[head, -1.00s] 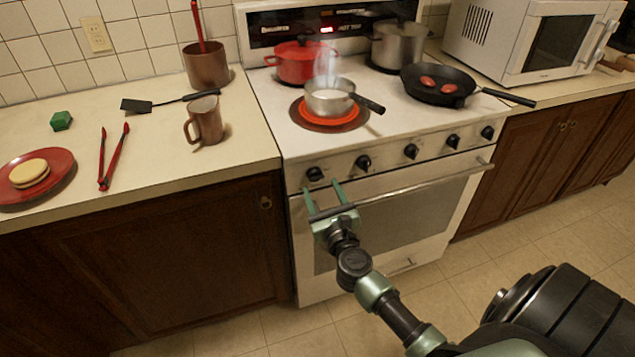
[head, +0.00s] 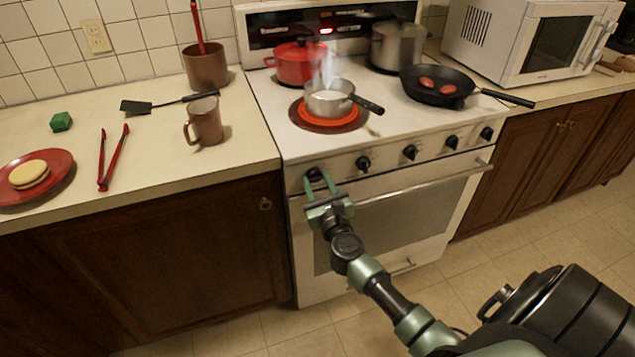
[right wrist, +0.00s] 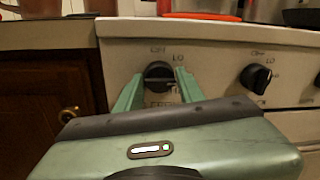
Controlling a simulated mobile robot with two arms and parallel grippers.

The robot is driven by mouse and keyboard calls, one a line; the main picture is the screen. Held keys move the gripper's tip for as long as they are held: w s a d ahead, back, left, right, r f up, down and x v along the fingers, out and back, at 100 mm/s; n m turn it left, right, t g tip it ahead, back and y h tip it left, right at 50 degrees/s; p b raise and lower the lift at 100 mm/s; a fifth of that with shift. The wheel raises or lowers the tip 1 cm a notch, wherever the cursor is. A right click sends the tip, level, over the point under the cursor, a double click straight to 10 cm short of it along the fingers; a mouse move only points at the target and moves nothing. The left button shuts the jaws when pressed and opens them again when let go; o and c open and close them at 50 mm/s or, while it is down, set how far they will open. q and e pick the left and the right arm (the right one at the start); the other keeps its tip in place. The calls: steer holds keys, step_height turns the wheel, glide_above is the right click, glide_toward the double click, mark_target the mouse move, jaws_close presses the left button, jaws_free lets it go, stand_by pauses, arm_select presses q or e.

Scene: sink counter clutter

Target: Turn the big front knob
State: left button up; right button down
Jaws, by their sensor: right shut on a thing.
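The stove's leftmost front knob (head: 314,174) is black and round, on the white front panel. In the right wrist view the knob (right wrist: 159,76) sits between the two green fingers of my right gripper (right wrist: 157,88). My right gripper (head: 320,180) is shut on this knob, with one finger on each side. A small saucepan (head: 329,100) steams on a glowing orange front-left burner (head: 327,121). My left gripper is not in view.
More black knobs (head: 363,163) run along the panel to the right, above the oven door handle (head: 420,182). A skillet (head: 440,94), a red pot (head: 301,62) and a grey pot (head: 399,44) stand on the stove. The counter at left holds a mug (head: 205,120) and tongs (head: 112,158).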

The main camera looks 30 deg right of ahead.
steer(key=shift+n, duration=0.3)
steer(key=n, duration=0.3)
steer(key=shift+f+p, duration=0.1)
steer(key=shift+p, duration=0.25)
steer(key=n, duration=0.6)
steer(key=shift+a+f+t, duration=0.1)
steer(key=shift+t, duration=0.2)
steer(key=n+p, duration=0.1)
steer(key=n, duration=0.4)
steer(key=shift+y, duration=0.4)
steer(key=shift+s+f+n+t+y+p, duration=0.1)
steer(key=shift+n+t+y+p, duration=0.1)
steer(key=shift+n, duration=0.9)
steer(key=shift+f+n+t+y+p, duration=0.1)
steer(key=shift+n+p, duration=0.1)
steer(key=shift+n, duration=0.9)
steer(key=c, duration=0.9)
jaws_free()
steer(key=shift+r, duration=0.1)
